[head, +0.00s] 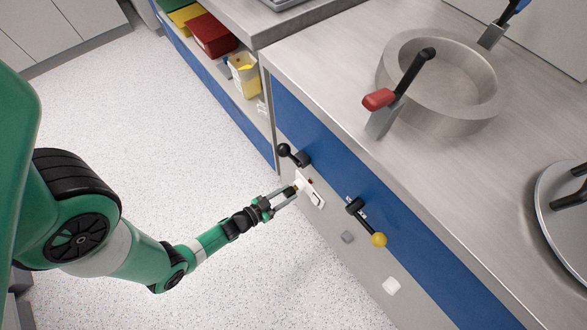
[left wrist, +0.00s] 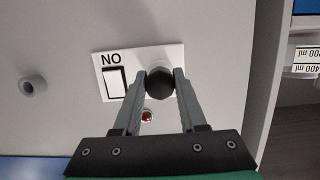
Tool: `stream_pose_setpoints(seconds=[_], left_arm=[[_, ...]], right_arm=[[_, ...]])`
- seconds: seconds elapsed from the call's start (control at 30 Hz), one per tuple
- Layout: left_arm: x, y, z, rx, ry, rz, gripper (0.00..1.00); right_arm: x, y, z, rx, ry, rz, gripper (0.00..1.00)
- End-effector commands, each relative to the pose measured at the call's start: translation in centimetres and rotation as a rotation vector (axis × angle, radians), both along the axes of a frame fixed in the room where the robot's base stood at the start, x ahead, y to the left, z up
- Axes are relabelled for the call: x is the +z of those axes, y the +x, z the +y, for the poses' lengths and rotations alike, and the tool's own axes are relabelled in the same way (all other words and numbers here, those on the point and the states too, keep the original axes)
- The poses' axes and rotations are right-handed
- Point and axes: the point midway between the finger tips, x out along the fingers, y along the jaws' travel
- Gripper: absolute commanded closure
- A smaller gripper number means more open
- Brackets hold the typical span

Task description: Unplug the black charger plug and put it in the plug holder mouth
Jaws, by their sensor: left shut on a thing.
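The black charger plug (left wrist: 160,82) sits between the fingertips of my left gripper (left wrist: 161,80), which is shut on it. In the wrist view the plug lies in front of the white switch panel (left wrist: 108,60); I cannot tell whether it is seated in the socket or just clear of it.
A red light (left wrist: 147,115) sits by the plug. A black-knobbed lever (head: 293,153) and a yellow-knobbed lever (head: 372,231) protrude on either side of the panel. A white square (head: 391,286) is lower on the front. The floor beside my arm is clear.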

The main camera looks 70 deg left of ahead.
Motion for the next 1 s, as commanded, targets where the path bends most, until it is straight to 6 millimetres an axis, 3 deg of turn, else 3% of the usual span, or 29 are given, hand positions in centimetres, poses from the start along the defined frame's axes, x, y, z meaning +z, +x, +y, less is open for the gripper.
stream_pose_setpoints(seconds=[0.53,1.0], left_arm=[[0.0,-0.2,0.0,0.001,0.0,0.0,1.0],[0.1,-3.7,-1.2,0.003,-0.001,0.001,1.0]], right_arm=[[0.1,0.0,0.0,0.0,0.0,0.0,0.5],[1.3,0.0,0.0,0.0,0.0,0.0,0.5]])
